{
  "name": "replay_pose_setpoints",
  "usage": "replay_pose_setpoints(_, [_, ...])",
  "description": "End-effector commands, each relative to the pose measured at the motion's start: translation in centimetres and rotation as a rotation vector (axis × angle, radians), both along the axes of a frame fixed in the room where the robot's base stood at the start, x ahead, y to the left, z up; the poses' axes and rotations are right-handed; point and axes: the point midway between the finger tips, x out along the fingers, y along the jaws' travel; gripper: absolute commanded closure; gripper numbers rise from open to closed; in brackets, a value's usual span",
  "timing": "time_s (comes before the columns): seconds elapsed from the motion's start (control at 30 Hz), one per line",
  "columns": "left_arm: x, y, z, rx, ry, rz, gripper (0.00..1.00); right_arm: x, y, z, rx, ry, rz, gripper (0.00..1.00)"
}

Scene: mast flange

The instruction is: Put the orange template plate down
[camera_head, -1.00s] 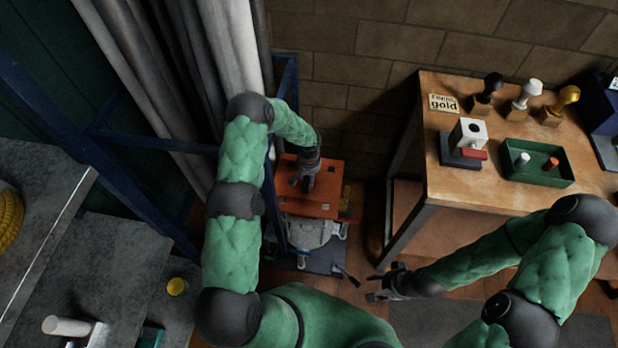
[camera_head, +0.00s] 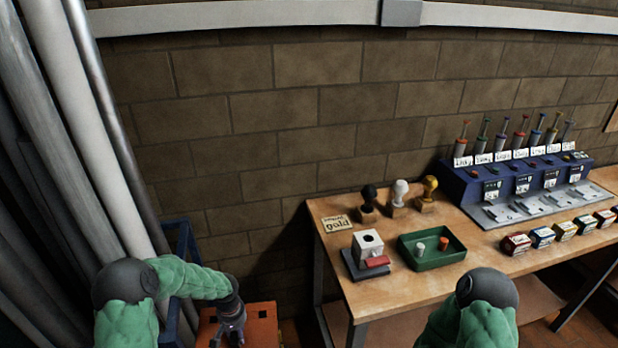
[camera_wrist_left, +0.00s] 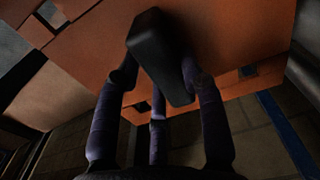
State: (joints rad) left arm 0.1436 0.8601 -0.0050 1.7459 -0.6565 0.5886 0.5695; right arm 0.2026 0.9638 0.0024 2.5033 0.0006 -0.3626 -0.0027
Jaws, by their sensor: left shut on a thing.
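The orange template plate (camera_head: 263,324) shows at the bottom edge of the head view, partly cut off by the frame. My left gripper (camera_head: 229,334) is over it. In the left wrist view the plate (camera_wrist_left: 85,62) fills much of the upper picture, with small square cut-outs. There my left gripper's fingers (camera_wrist_left: 160,80) are closed around a dark handle (camera_wrist_left: 160,55) that stands out from the plate. What lies under the plate is hidden in the head view. My right gripper is out of view; only part of that arm shows.
A wooden bench (camera_head: 385,292) stands to the right of the plate, holding a green tray (camera_head: 432,262), stamps and a blue rack (camera_head: 510,182). A blue frame (camera_head: 184,236) and grey pipes or drapes stand at left. A brick wall is behind.

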Motion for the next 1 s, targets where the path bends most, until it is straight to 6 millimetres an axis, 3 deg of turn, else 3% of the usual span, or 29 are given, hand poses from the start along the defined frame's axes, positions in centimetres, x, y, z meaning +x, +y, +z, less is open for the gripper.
replay_pose_setpoints(0.03, [-0.5, -0.5, 1.6, 0.0, -0.005, -0.016, 1.0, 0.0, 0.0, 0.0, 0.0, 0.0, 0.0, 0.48])
replay_pose_setpoints(0.2, [-3.0, -2.3, 5.8, 0.001, -0.004, -0.065, 1.0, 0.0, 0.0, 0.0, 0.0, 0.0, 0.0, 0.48])
replay_pose_setpoints(0.43, [-6.4, -4.0, 10.1, 0.0, -0.002, -0.121, 1.0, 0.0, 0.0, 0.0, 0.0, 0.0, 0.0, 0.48])
replay_pose_setpoints(0.67, [-8.3, -4.8, 11.8, 0.0, -0.001, -0.15, 1.0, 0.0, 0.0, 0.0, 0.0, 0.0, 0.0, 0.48])
replay_pose_setpoints(1.0, [-8.6, -4.9, 12.1, 0.0, 0.0, -0.152, 1.0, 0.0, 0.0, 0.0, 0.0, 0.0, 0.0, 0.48])
